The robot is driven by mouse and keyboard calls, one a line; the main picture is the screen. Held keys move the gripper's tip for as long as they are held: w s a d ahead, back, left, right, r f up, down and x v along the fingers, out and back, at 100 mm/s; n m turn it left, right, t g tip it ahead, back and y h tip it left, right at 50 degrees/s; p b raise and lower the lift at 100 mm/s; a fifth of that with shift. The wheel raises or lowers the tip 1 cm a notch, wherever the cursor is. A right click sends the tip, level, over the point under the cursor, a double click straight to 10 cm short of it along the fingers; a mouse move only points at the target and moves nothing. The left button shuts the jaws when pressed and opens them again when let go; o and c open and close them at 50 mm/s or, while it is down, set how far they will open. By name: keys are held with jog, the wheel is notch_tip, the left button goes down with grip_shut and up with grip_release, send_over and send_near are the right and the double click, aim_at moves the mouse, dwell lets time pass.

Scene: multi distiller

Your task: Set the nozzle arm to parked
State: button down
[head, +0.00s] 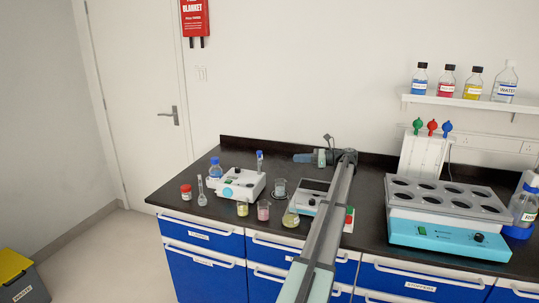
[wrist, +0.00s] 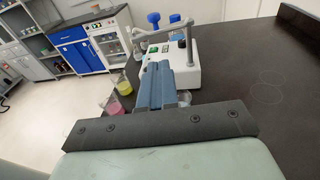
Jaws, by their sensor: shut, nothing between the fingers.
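The white dispenser unit (head: 237,184) with green buttons stands on the left half of the black bench; it also shows in the wrist view (wrist: 185,70). A grey bent nozzle arm (wrist: 160,31) reaches from a post on the unit out to the left in the wrist view. In the head view the nozzle arm is too small to make out clearly. My gripper (head: 298,158) is right of the unit and apart from it, pointing left. In the wrist view its blue-grey fingers (wrist: 163,88) are together and empty, covering part of the unit's front. Contact with the nozzle arm is not visible.
Yellow (head: 242,208) and pink (head: 263,210) beakers and a clear beaker (head: 279,187) stand near the unit. A blue-capped bottle (head: 214,168) and flask (head: 202,195) are left of it. A turquoise-based block unit (head: 440,235) stands right. Bare bench lies behind my gripper.

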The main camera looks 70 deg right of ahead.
jog(key=r+t, duration=0.1)
send_near(261, 154)
jog(key=w, duration=0.6)
jog(key=shift+w, duration=0.3)
jog(key=shift+a, duration=0.15)
jog(key=shift+w+a+m+h, duration=0.3)
jog(key=shift+a+m+h, duration=0.15)
jog(key=shift+h, duration=0.45)
jog(key=shift+w+a+m+h, duration=0.35)
jog(key=shift+m+h, duration=0.2)
jog(key=shift+h, duration=0.35)
jog(key=shift+w+a+m+h, duration=0.15)
jog(key=shift+w+m+h, duration=0.25)
jog(key=shift+h, duration=0.3)
jog(key=shift+w+a, duration=0.1)
jog(key=shift+w, duration=0.25)
